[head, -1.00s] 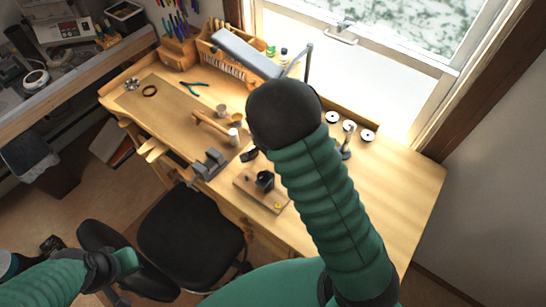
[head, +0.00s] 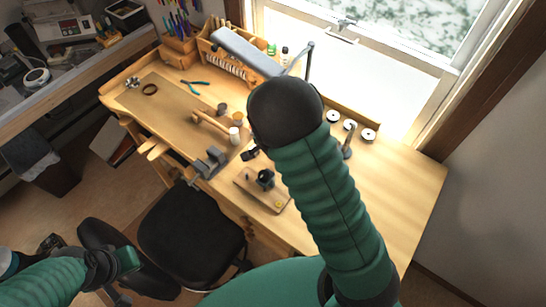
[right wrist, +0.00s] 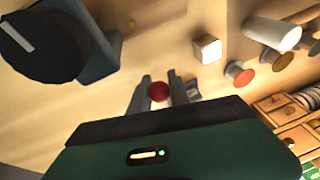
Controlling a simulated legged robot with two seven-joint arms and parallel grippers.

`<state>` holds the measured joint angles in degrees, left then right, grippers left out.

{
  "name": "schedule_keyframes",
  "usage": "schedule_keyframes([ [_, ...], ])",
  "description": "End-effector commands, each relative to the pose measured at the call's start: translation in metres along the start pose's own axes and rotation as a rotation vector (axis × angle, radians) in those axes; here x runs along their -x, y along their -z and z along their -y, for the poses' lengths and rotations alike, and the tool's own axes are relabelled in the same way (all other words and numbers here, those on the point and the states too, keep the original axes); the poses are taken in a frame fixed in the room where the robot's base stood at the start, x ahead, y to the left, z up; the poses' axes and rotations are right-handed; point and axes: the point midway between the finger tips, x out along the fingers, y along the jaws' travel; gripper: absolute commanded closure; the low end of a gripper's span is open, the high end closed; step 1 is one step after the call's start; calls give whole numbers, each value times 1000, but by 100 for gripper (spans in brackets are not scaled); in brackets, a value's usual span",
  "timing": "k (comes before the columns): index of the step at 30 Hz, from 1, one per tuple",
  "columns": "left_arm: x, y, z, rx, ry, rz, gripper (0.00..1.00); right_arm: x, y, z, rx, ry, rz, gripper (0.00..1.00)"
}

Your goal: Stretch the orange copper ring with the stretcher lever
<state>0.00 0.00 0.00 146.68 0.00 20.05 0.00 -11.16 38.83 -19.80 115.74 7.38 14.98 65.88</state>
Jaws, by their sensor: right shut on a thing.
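In the right wrist view, the two grey fingers of my right gripper (right wrist: 160,92) are closed around a small red ball (right wrist: 159,91), which looks like a lever knob. In the head view my right forearm and its black joint hide most of that gripper. A wooden block with a black device (head: 265,180) stands at the bench's front edge, left of my right forearm; a small yellowish spot lies on it. I cannot make out the orange copper ring for sure. My left gripper (head: 127,260) hangs low at the left, away from the bench; its fingers are unclear.
A grey vise (head: 212,163), a wooden mallet (head: 212,124), pliers (head: 195,84) and a brown ring-shaped thing (head: 149,89) are on the bench. A black chair (head: 190,235) stands in front. In the right wrist view a large black cylinder (right wrist: 42,42) is at the upper left.

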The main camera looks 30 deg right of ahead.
Motion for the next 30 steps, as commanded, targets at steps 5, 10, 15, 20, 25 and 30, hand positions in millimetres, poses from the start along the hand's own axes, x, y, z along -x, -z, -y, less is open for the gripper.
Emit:
schedule_keyframes([
  [5, 0, 0, 0, 0, 0, 0, 100, 0, 3, 0, -3, 1, -4, 67],
  [10, 0, 0, 0, 0, 0, 0, 100, 0, 2, 0, -2, 1, -3, 55],
  [15, 0, 0, 0, 0, 0, 0, 100, 1, 1, 0, -1, 1, -3, 55],
  [20, -1, 0, 0, 0, 0, 0, 100, 12, 1, 1, 0, 4, -4, 55],
  [25, -3, -1, 0, 0, 0, 0, 100, 53, 0, 2, 0, 9, -2, 55],
  [30, -2, -1, 0, 0, 0, 0, 100, 105, 1, 2, 1, 9, 0, 55],
])
